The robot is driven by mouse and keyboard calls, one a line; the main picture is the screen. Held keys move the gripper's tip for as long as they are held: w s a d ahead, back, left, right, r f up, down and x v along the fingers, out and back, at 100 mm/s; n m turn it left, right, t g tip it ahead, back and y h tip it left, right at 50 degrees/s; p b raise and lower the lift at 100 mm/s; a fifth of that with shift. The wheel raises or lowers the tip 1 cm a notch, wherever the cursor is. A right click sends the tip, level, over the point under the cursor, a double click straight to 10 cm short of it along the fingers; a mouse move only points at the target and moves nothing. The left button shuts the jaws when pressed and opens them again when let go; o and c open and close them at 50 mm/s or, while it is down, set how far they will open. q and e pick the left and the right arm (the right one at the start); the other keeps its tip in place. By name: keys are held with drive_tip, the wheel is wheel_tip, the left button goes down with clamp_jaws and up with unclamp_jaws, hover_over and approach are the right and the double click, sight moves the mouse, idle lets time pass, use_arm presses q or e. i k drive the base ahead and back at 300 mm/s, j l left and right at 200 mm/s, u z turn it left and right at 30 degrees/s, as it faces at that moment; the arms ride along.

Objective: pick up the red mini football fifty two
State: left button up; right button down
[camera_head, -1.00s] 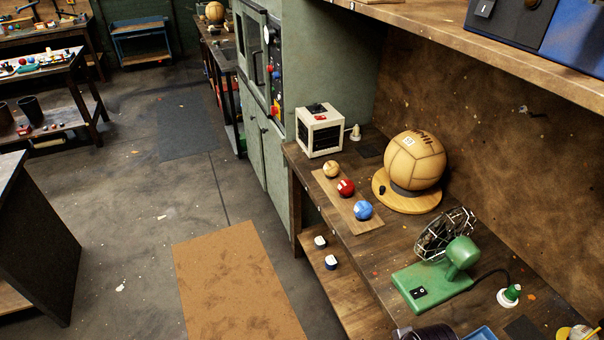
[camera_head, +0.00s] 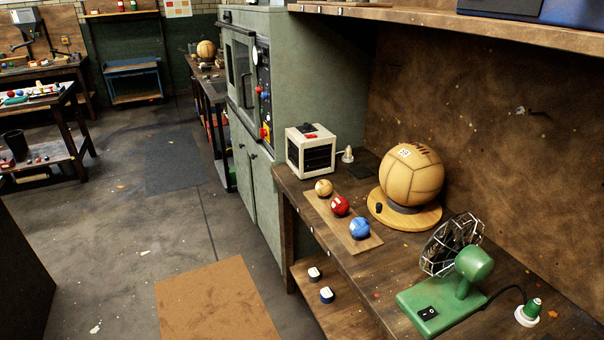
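A small red ball (camera_head: 340,205) with a pale label sits on a wooden board (camera_head: 361,243) on the workbench, in the middle of a row of three. A small tan ball (camera_head: 323,188) is behind it and a small blue ball (camera_head: 360,228) is in front of it. The number on the red ball is too small to read. Neither of my grippers shows in the head view.
A large tan ball (camera_head: 411,174) rests on a round wooden stand right of the board. A white box-shaped device (camera_head: 311,151) stands behind, and a green fan (camera_head: 466,272) in front. A shelf (camera_head: 450,28) overhangs the bench (camera_head: 390,280). Floor left of the bench is clear around a brown mat (camera_head: 215,305).

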sight(341, 206)
drive_tip(key=z, duration=0.35)
drive_tip(key=i+j+z, duration=0.35)
drive_tip(key=j, duration=0.2)
drive_tip(key=j+z, duration=0.2)
drive_tip(key=i+j+z, duration=0.15)
drive_tip(key=j, duration=0.3)
